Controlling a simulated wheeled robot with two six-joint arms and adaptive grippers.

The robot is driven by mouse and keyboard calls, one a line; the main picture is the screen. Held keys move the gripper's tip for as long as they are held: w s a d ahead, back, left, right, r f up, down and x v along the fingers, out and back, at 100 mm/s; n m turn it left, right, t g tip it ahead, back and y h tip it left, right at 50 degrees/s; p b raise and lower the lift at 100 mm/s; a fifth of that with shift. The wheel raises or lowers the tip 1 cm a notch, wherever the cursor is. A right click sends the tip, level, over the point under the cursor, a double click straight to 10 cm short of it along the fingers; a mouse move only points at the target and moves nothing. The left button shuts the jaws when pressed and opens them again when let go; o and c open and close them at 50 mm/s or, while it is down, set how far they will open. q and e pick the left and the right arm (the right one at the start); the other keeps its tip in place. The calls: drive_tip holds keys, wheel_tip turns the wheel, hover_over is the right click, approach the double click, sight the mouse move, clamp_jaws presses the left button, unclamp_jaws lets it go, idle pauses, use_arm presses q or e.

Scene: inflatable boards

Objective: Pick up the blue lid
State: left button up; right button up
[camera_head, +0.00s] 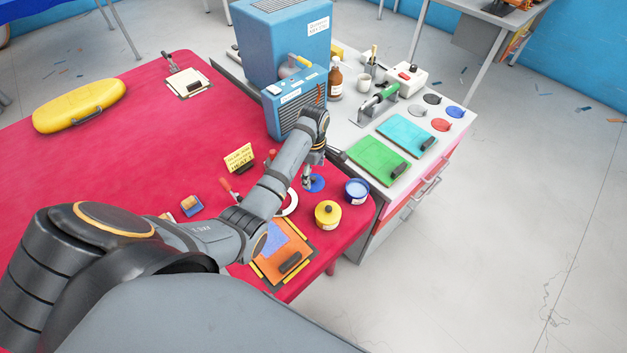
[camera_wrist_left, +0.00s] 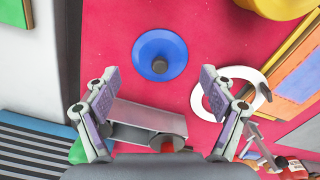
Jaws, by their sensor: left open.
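The blue lid (camera_head: 317,184) lies on the red table near its right edge, partly hidden by my left gripper (camera_head: 308,183) in the head view. In the left wrist view the lid (camera_wrist_left: 151,47) is a round blue disc with a dark central knob, lying flat on the red surface. My left gripper (camera_wrist_left: 160,82) is open and empty, with its fingers apart; the lid shows just beyond the fingertips. A gap between fingers and lid is hard to judge. My right gripper is not in view.
A blue machine (camera_head: 297,103) stands behind. An orange board (camera_head: 284,262) lies towards the front edge.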

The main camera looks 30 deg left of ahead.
sight(313, 178)
use_arm(q)
wheel_tip(313, 178, down, 3)
drive_tip(key=shift+r, duration=0.1)
drive_tip(key=c, duration=1)
drive_tip(key=shift+s, duration=0.15)
drive_tip(key=c, duration=0.7)
clamp_jaws()
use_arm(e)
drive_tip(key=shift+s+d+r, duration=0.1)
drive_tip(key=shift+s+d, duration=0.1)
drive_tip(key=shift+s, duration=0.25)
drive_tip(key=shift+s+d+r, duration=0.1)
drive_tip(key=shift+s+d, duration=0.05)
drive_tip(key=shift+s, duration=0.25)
